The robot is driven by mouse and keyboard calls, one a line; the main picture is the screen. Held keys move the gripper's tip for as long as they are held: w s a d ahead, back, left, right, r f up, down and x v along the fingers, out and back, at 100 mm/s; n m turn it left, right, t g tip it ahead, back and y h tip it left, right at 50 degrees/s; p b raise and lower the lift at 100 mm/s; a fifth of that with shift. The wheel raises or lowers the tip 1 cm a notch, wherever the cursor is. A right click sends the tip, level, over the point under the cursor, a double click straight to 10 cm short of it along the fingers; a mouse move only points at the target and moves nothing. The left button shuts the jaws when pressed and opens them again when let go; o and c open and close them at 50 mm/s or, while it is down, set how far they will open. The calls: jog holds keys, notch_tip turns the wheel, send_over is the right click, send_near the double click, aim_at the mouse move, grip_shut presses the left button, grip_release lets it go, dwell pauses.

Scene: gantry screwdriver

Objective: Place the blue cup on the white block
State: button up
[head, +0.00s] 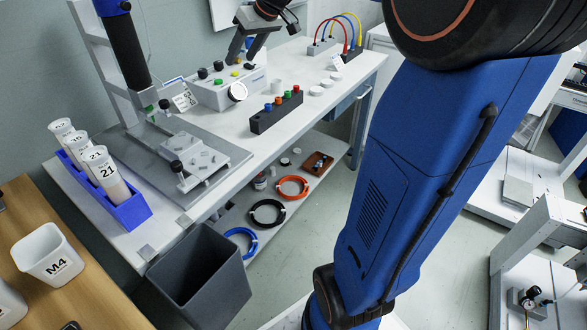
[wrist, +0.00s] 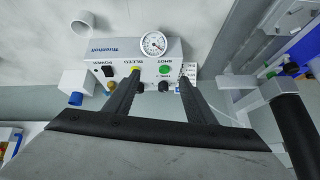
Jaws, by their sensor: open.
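My gripper (head: 241,60) is open and empty above the white bench, over the back of a control box; its two fingers also show in the wrist view (wrist: 158,78). In the wrist view a small white block (wrist: 73,82) stands beside the control box, with a blue round piece (wrist: 75,98) at its edge. I cannot tell whether this piece is the blue cup. A small blue piece (head: 268,107) sits on a dark block beside orange, green and red ones.
The control box (head: 225,90) has a gauge and knobs. A white cylinder (head: 276,87) stands near it. A blue rack (head: 125,212) holds labelled bottles at the left. A screwdriver column (head: 125,50) rises behind a metal fixture (head: 200,160). A dark bin (head: 225,290) stands in front.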

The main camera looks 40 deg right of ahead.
jog(key=s+a+f+m+g+h, duration=0.1)
jog(key=s+a+f, duration=0.2)
jog(key=s, duration=0.6)
jog(key=s+a+f, duration=0.3)
jog(key=s+a, duration=0.1)
jog(key=s, duration=0.5)
jog(key=s+f+h, duration=0.1)
jog(key=s+f, duration=0.4)
jog(key=s, duration=0.3)
jog(key=s+f+m+h, duration=0.1)
jog(key=s+f, duration=0.4)
jog(key=s, duration=0.4)
jog(key=shift+a+f+g, duration=0.3)
jog(key=shift+g, duration=0.1)
jog(key=shift+s, duration=0.1)
